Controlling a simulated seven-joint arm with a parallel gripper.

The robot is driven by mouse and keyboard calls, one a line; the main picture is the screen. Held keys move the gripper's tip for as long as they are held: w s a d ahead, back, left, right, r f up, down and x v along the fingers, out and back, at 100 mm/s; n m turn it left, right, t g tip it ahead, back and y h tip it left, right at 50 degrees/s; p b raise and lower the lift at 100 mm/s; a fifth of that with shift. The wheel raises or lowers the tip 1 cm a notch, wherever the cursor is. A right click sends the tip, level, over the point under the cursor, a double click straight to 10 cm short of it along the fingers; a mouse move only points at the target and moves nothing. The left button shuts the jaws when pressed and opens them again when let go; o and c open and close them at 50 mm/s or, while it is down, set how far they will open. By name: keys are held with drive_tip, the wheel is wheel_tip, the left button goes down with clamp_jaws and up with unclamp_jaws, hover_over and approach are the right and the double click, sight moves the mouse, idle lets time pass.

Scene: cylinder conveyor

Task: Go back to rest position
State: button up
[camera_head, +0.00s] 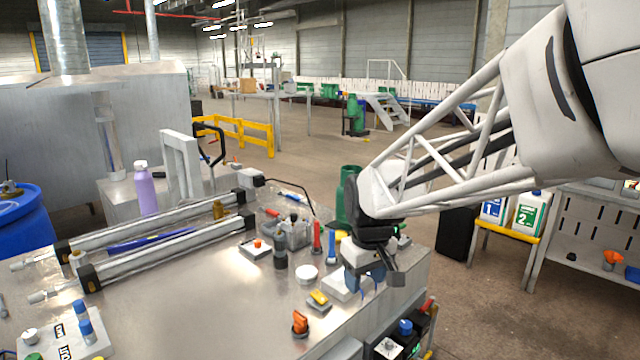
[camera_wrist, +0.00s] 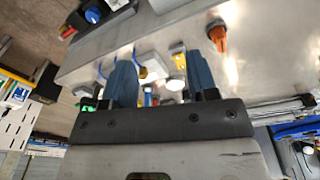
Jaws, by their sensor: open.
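My gripper (camera_head: 372,276) is over the right end of the metal table (camera_head: 185,290), near its edge. In the wrist view my gripper (camera_wrist: 162,82) shows two blue fingers set well apart, with nothing held between them. In the head view a white block (camera_head: 344,284) on the table is just beside and partly behind the gripper. Whether the fingers touch it cannot be told.
A yellow-topped block (camera_head: 318,300), an orange knob (camera_head: 300,322), a white round cap (camera_head: 307,274) and a red upright tool (camera_head: 316,237) stand near the gripper. Conveyor rails (camera_head: 160,240) lie at left. The table's front middle is clear.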

drive_tip(key=s+d+m, duration=0.3)
drive_tip(key=s+d, duration=0.1)
drive_tip(key=s, duration=0.7)
drive_tip(key=s+d+m+t, duration=0.1)
drive_tip(key=s+d+m, duration=0.2)
drive_tip(key=s, duration=0.9)
drive_tip(key=shift+s+d+r, duration=0.2)
drive_tip(key=shift+d, duration=1.05)
